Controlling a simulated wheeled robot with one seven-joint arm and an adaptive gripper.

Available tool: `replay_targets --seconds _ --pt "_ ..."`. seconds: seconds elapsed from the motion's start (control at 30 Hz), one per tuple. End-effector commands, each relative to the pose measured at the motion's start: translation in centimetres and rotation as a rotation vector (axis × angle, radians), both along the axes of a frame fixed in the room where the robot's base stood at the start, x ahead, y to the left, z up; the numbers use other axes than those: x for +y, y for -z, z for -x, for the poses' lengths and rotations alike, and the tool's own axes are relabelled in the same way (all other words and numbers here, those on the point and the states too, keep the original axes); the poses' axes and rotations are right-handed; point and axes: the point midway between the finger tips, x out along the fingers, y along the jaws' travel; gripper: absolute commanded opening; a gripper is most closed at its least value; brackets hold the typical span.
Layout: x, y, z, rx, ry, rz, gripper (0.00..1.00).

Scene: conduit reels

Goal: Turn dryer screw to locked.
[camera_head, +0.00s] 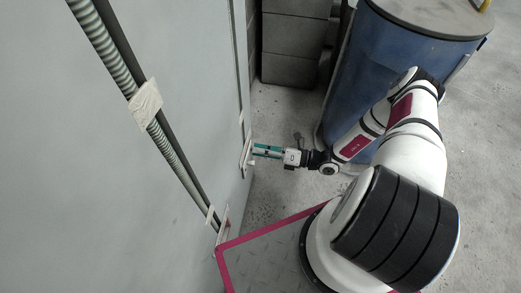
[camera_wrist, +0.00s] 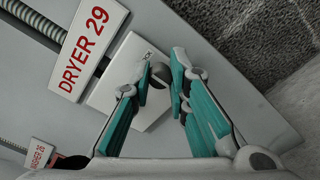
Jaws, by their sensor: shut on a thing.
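The dryer screw (camera_wrist: 159,72) is a small dark grey round head on a pale square plate (camera_wrist: 105,92) on the wall. My gripper (camera_wrist: 163,76) has its two teal fingers on either side of the screw and is shut on it. The fingers cover part of the screw, so its turn position cannot be read. Small dark lettering beside the screw is too small to read. A white label with red "DRYER 29" (camera_wrist: 88,46) is left of the plate. In the head view my gripper (camera_head: 257,150) reaches left to the plate (camera_head: 246,153) on the wall.
A ribbed conduit (camera_head: 109,56) runs down the grey wall. A second label, "DRYER 26" (camera_wrist: 40,154), is at lower left in the wrist view. A blue drum (camera_head: 349,80) stands behind my arm, near grey blocks (camera_head: 292,36). Concrete floor lies below the plate.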

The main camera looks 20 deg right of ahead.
Motion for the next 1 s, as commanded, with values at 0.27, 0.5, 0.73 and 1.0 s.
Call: replay_targets --seconds 0.27,0.5,0.73,1.0 --pt "-0.2 0.0 -0.1 -0.002 0.004 0.002 0.37" --pt "-0.1 0.0 -0.1 -0.002 0.001 0.001 0.37" --pt "-1.3 0.0 0.7 -0.002 0.003 0.003 0.37" --pt "-5.7 0.0 3.6 -0.001 0.004 0.003 0.37"
